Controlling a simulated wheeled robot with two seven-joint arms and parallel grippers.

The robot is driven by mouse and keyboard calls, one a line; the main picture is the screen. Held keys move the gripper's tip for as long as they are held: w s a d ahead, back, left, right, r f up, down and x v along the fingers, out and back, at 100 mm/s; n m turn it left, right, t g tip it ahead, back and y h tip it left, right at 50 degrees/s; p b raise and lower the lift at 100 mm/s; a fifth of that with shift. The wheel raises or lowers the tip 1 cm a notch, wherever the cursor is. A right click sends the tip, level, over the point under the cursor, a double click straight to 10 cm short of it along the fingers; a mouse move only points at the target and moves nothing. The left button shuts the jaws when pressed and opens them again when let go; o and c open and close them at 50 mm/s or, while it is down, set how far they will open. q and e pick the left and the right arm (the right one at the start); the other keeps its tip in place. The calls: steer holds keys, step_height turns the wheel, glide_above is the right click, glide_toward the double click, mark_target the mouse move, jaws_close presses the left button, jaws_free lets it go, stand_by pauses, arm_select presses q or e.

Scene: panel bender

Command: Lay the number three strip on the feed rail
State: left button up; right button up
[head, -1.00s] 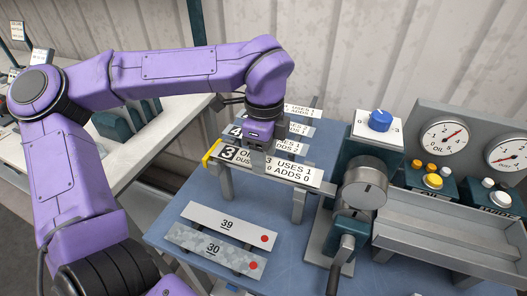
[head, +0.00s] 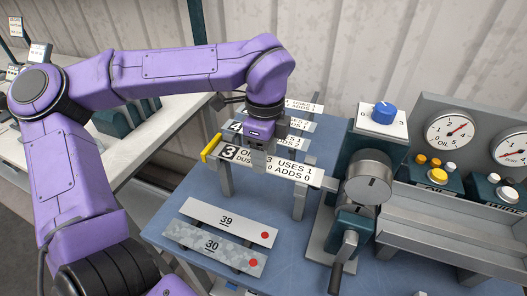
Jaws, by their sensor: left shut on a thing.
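The number three strip (head: 290,171) is a white plate with a black "3" at its left end and the text "USES 1, ADDS 0". My left gripper (head: 259,160) comes down from above and is shut on it near its middle, hiding part of the print. The strip lies level along a rack on grey posts, beside a yellow end piece (head: 210,148). I cannot tell whether it touches the supports or hovers just above them. More labelled strips (head: 291,143) sit in rows behind it, partly hidden by my gripper. My right gripper is out of view.
Plates marked 39 (head: 228,223) and 30 (head: 214,248) lie at the front of the blue table (head: 175,215). A grey machine with a crank (head: 345,250) and blue knob (head: 383,113) stands close to the strip's right end. A gauge panel (head: 480,110) is farther right.

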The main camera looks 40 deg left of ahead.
arm_select(q)
steer(key=o, duration=1.3)
step_height(320, 180, up, 11)
steer(key=shift+f+b, duration=0.2)
steer(key=shift+b, duration=0.2)
steer(key=shift+r, duration=0.1)
